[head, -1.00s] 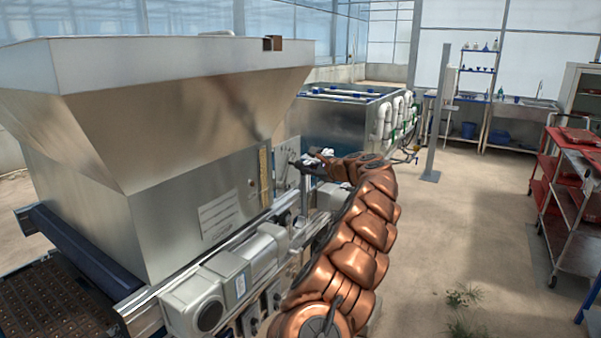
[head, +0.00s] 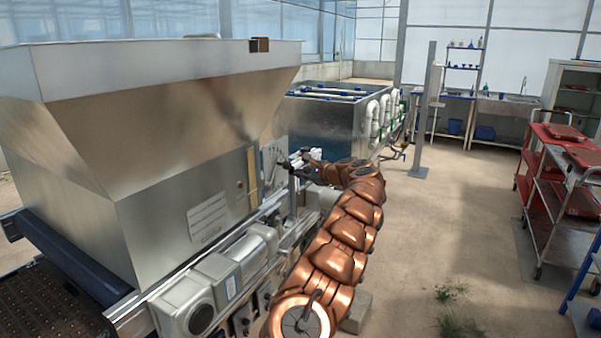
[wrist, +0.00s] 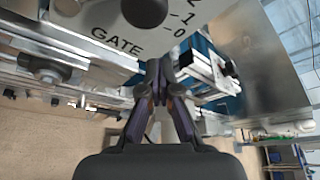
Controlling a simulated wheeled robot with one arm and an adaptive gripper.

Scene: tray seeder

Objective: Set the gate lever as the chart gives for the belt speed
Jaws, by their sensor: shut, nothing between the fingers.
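The gate plate (wrist: 105,32) is a pale panel lettered GATE, with scale marks 2, 1 and 0 at its right. A dark round knob (wrist: 145,11), seemingly the gate lever's, stands over the plate at the top of the wrist view. The lever's setting cannot be read. My gripper (wrist: 155,68) is shut and empty, its tips just below the knob in the picture; I cannot tell whether they touch it. In the head view my gripper (head: 284,163) is in front of the plate (head: 270,158) on the hopper's side. A printed sheet (head: 208,218), too small to read, is on the hopper.
The large metal hopper (head: 150,150) fills the left. A rail with motor housings (head: 188,302) runs below it. Another dark knob (wrist: 48,70) is left of my fingers. A metal tank (head: 325,122) stands behind. Open floor and a red cart (head: 540,150) are at the right.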

